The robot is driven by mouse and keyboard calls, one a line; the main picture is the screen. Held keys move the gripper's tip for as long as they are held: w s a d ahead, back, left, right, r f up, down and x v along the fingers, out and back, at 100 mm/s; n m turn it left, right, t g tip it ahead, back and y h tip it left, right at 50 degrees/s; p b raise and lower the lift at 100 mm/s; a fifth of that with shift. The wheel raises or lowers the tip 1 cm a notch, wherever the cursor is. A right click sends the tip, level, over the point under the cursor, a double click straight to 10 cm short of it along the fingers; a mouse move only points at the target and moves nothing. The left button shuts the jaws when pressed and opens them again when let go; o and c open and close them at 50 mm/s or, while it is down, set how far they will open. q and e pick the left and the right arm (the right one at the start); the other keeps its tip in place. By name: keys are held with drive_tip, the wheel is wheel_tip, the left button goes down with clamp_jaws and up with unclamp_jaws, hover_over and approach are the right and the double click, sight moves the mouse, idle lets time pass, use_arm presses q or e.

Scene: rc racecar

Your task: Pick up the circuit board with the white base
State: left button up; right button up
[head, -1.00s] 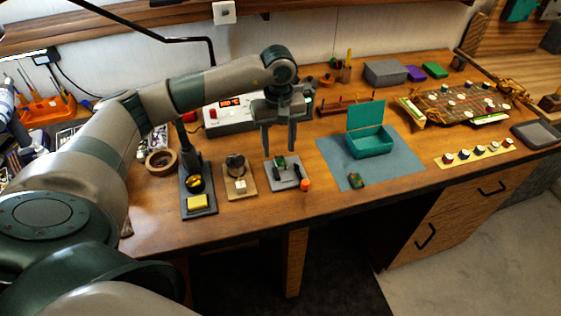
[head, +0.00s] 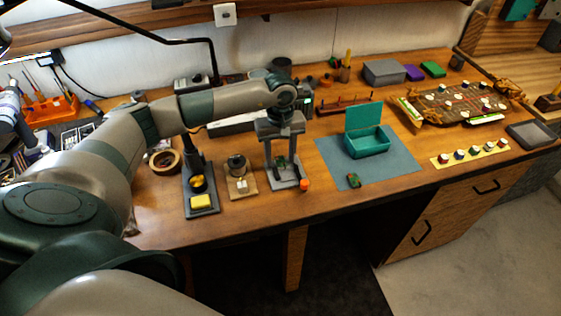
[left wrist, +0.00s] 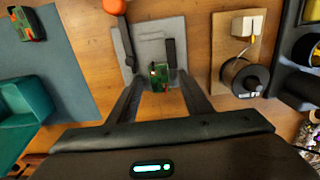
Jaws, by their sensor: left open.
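My left gripper (head: 284,176) is open and points down over the plate. In the left wrist view its fingers (left wrist: 160,82) stand on either side of the board. I cannot tell whether they touch it. A second green board (head: 353,181) lies on the blue-grey mat. My right gripper is not in view.
An orange knob (head: 304,186) stands at the plate's front right corner. A teal open box (head: 368,143) stands on the mat (head: 400,166) to the right.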

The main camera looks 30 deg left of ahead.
sight(280, 160)
use_arm(q)
drive_tip(key=c, duration=1.1)
drive_tip(key=shift+r, duration=0.2)
drive_tip(key=shift+r+b, duration=0.2)
drive_tip(key=shift+b, duration=0.15)
wheel_tip(280, 160, up, 3)
drive_tip(key=shift+w+b, duration=0.1)
drive_tip(key=shift+b, duration=1)
drive_tip(key=w+d+r+b, duration=0.3)
drive_tip(key=d+r+b, duration=0.2)
drive_tip(key=d, duration=0.6)
wheel_tip(280, 160, up, 2)
drive_tip(key=shift+w+r, duration=0.15)
drive_tip(key=shift+w, duration=0.05)
